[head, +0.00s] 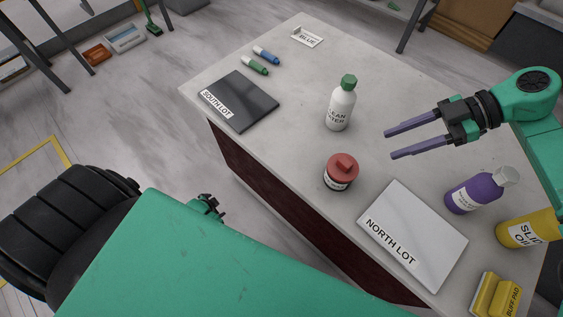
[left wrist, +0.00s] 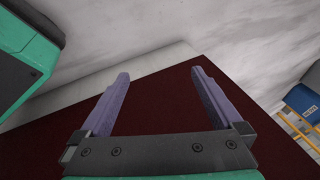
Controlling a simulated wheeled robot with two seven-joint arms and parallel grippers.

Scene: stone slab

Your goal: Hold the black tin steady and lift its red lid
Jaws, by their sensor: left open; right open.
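The black tin (head: 328,180) stands upright near the slab's front edge in the head view, with a white label. Its red lid (head: 342,167) sits on top with a raised knob. My right gripper (head: 388,144) is open and empty, to the right of the tin and apart from it, its fingers pointing left. My left gripper (left wrist: 160,73) is open and empty in the left wrist view, facing the dark red side of the slab. In the head view its fingers are hidden by my own arm. The tin does not show in the left wrist view.
On the stone slab (head: 290,150), a white-green bottle (head: 341,105) stands behind the tin. A NORTH LOT plate (head: 425,225) lies right of it, near a purple bottle (head: 470,195), yellow container (head: 522,231) and buff pad (head: 494,296). A SOUTH LOT plate (head: 245,98) lies left.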

